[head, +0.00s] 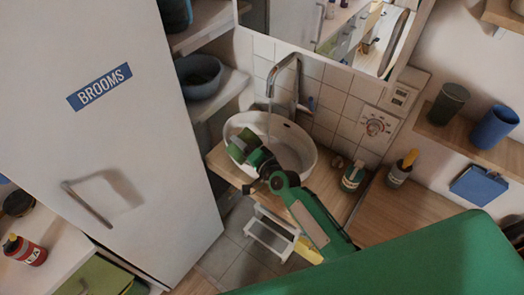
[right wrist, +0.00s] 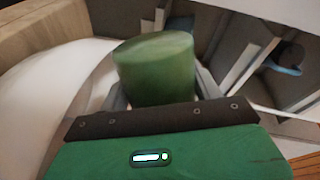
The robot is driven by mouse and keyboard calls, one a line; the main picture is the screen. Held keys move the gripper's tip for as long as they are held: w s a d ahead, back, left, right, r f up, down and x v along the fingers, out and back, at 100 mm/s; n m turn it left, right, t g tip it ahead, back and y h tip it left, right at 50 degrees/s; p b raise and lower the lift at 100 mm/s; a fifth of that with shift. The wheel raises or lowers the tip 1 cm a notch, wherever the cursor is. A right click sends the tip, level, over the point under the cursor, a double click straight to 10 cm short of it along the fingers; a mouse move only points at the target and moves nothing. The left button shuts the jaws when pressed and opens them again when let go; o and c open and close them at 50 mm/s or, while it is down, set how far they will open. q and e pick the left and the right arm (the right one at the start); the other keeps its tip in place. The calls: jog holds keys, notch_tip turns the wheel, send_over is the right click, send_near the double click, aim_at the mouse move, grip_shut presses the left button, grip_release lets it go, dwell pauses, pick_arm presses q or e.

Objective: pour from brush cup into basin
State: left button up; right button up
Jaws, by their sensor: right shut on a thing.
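The brush cup is a green cup (head: 241,146) over the left part of the white basin (head: 303,156) in the head view. My right gripper (head: 254,158) is shut on it. In the right wrist view the cup (right wrist: 155,68) stands between the two fingers, tilted a little, with the white basin (right wrist: 50,85) beside it on the left. The inside of the cup is hidden, and no stream from it shows. A chrome faucet (head: 291,78) stands behind the basin, with a thin pale line below its spout. My left gripper is not in view.
A green bottle (head: 353,178) and a dark bottle with a yellow top (head: 398,174) stand right of the basin. A dark cup (head: 448,104) and a blue cup (head: 494,128) sit on the right shelf. A white stool (head: 270,236) is below. A tall white cabinet (head: 110,150) stands left.

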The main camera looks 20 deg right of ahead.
jog(key=shift+f+n+b, duration=0.3)
jog(key=shift+f+n, duration=0.2)
jog(key=shift+f, duration=0.05)
jog(key=shift+r+n+p, duration=0.45)
jog(key=shift+n+p, duration=0.15)
jog(key=shift+n, duration=0.4)
jog(key=n, duration=0.1)
jog(key=r+n+t+p, duration=0.1)
jog(key=n, duration=0.1)
jog(key=shift+a+h, duration=0.2)
jog(key=shift+h, duration=0.2)
jog(key=shift+s+a+f+n, duration=0.2)
jog(key=shift+a+f+n, duration=0.1)
jog(key=shift+f+n, duration=0.15)
jog(key=n, duration=0.1)
jog(key=a+n, duration=0.1)
jog(key=n, duration=0.1)
jog(key=shift+s+a+f, duration=0.1)
jog(key=shift+s+a, duration=0.2)
jog(key=shift+s, duration=0.1)
jog(key=shift+s+a+f+n+t+b, duration=0.2)
jog(key=shift+a+f+n, duration=0.15)
jog(key=shift+n, duration=0.45)
jog(key=shift+s+a+f+n+t+b, duration=0.1)
jog(key=shift+s+a+f+n+t, duration=0.15)
jog(key=shift+n, duration=0.5)
